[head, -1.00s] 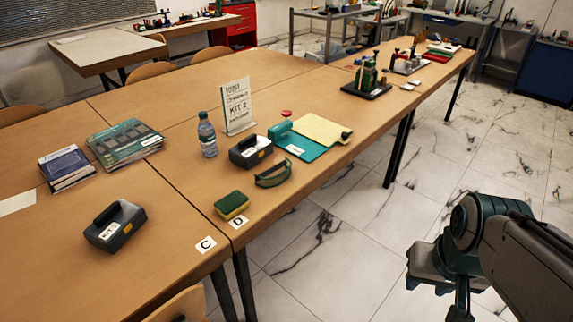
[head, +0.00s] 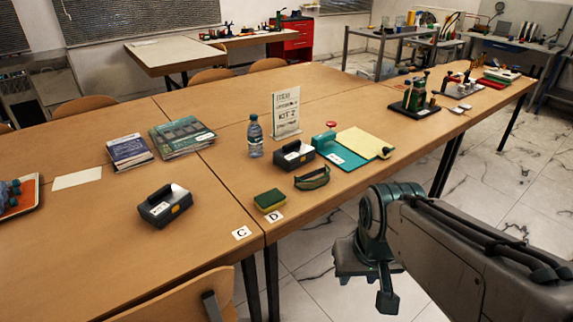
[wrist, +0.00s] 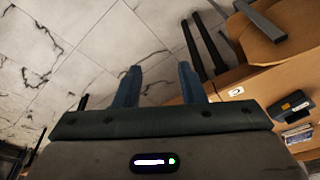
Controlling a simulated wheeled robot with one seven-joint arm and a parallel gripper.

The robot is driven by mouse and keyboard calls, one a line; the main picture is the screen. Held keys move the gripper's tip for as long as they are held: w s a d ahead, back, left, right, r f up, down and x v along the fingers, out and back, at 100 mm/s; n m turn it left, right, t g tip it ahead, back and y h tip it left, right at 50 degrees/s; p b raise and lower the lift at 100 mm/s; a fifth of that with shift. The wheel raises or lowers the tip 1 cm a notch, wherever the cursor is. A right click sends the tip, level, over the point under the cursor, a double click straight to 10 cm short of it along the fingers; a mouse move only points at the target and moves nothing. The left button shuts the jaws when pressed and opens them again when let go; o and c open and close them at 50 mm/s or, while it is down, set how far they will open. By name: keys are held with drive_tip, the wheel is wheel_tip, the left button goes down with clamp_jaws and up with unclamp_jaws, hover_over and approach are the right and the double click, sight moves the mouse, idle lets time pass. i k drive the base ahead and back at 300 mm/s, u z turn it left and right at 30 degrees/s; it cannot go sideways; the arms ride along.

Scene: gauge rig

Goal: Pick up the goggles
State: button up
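The goggles (head: 312,178) are dark green with a strap and lie on the wooden table near its front edge, right of the sponge and in front of a black kit case. My gripper (head: 372,290) is off the table's front edge, over the floor, to the right of the goggles and apart from them. In the wrist view my gripper (wrist: 158,82) shows two blue fingers spread apart with only floor between them. The goggles do not show clearly in the wrist view.
Another case (head: 165,206) stands left. A chair (head: 185,298) is at the front edge.

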sight(299, 184)
drive_tip(key=i, duration=1)
